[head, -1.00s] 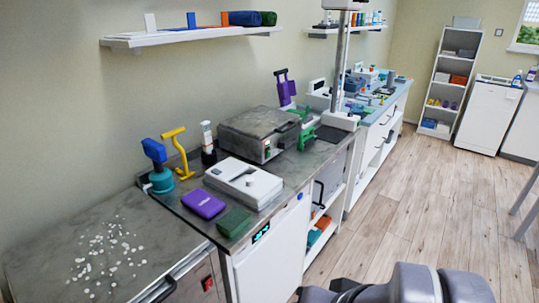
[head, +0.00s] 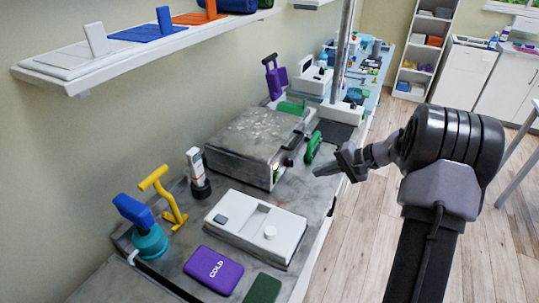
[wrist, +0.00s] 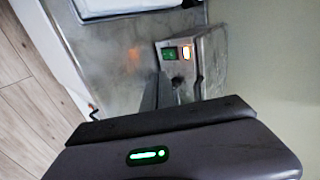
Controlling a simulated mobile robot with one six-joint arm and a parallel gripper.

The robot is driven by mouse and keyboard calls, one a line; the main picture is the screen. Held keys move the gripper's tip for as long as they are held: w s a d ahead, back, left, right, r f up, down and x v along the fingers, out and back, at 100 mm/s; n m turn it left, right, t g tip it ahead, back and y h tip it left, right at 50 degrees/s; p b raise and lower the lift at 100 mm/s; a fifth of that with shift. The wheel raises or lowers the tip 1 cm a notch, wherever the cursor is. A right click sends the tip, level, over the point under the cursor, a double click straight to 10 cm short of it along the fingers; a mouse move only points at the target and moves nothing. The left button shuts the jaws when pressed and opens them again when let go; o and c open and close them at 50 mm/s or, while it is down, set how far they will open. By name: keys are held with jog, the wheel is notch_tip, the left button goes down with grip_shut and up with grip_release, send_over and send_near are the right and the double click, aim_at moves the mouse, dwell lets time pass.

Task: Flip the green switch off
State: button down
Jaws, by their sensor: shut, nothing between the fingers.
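In the head view the metal box (head: 245,140) stands on the counter against the wall, and the switch is too small to make out clearly. My gripper (head: 322,171) is shut and empty, pointing left toward the box's front, with a gap between them. In the wrist view its fingers (wrist: 165,86) reach toward the panel just below the switch, apparently not touching it. Which way the switch is tipped cannot be told.
A white device with a knob (head: 257,229) stands nearer on the counter. A purple cold pack (head: 213,270) and a dark green pack (head: 263,289) lie before it. A green clamp-like object (head: 313,147) stands close beyond my gripper. A shelf (head: 130,50) hangs above.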

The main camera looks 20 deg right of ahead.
jog(key=b, duration=0.4)
send_near(277, 178)
notch_tip(277, 178, down, 4)
jog(key=shift+w+r, duration=0.1)
jog(key=shift+w, duration=0.05)
jog(key=w+a, duration=0.2)
jog(key=shift+w+a+r, duration=0.15)
jog(key=shift+w+a, duration=0.15)
jog(key=shift+w+a+r, duration=0.1)
jog(key=shift+w+a, duration=0.1)
jog(key=shift+w, duration=0.05)
